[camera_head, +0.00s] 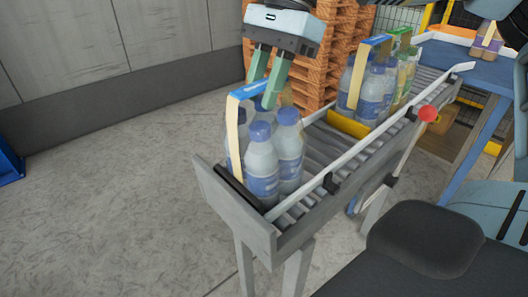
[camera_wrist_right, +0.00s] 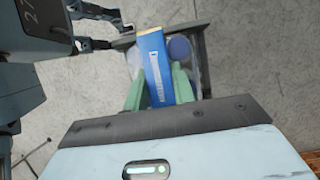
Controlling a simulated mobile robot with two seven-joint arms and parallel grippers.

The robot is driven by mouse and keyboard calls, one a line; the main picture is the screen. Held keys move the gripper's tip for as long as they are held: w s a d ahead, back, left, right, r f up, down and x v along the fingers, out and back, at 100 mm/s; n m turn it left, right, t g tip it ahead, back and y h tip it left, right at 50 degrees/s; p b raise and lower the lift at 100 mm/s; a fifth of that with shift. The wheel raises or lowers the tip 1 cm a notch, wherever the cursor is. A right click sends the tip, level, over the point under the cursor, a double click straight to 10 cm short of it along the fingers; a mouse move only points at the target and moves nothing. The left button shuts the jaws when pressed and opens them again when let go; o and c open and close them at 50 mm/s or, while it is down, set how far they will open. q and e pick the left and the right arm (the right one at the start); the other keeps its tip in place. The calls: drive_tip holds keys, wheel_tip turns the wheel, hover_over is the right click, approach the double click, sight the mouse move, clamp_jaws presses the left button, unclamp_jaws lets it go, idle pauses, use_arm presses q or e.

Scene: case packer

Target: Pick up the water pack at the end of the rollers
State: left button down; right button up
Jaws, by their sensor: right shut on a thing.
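The water pack (camera_head: 262,165) stands upright at the near end of the rollers, by the end plate. It holds several clear bottles with blue caps and labels, under a blue and cream carry strap. My right gripper (camera_head: 264,95) reaches down from above, its green fingers at the top of the strap. In the right wrist view the fingers (camera_wrist_right: 160,92) are on both sides of the blue strap (camera_wrist_right: 152,62), shut on it. A bottle cap (camera_wrist_right: 180,47) shows beside the strap. The fingertips are partly hidden by the strap.
The roller conveyor (camera_head: 325,190) has a side rail and a red knob (camera_head: 428,114). A yellow roller (camera_head: 347,125) lies before another water pack (camera_head: 372,88) and a green-labelled pack (camera_head: 408,68). Wooden pallets (camera_head: 340,45) are stacked behind. Floor left of the conveyor is clear.

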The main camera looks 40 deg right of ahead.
clamp_jaws()
drive_tip(key=shift+r, duration=0.15)
wheel_tip(320, 180, up, 10)
drive_tip(key=shift+f+b, duration=0.1)
drive_tip(key=shift+b, duration=0.4)
